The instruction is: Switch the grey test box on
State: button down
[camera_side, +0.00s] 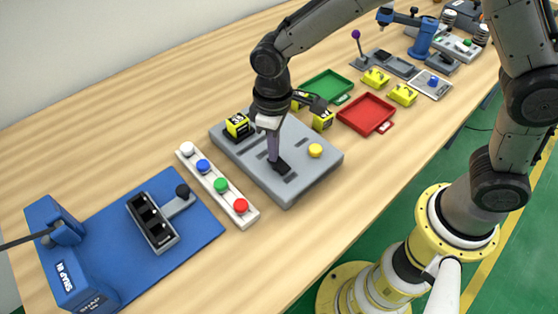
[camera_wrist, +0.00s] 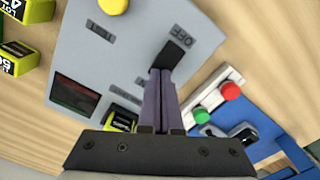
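The grey test box (camera_side: 308,172) sits on the table in the side view. It carries a yellow button (camera_side: 315,150) and a black switch (camera_side: 280,167). In the wrist view the box (camera_wrist: 125,45) shows the black switch (camera_wrist: 173,54) beside a printed "OFF", and a dark display window (camera_wrist: 75,96). My gripper (camera_side: 273,158) points down at the switch with its purple fingers together and nothing between them. In the wrist view the fingertips (camera_wrist: 160,73) are right at the switch's edge and hide part of it. I cannot tell whether they touch it.
A yellow-black box (camera_side: 239,125) stands on the test box's far left part. A white strip with several coloured buttons (camera_side: 211,181) lies left of it, then a blue base (camera_side: 190,240). Red (camera_side: 366,115) and green (camera_side: 327,86) trays and more yellow boxes (camera_side: 323,119) are behind.

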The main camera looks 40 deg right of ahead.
jog(key=shift+f, duration=0.3)
jog(key=shift+r, duration=3.55)
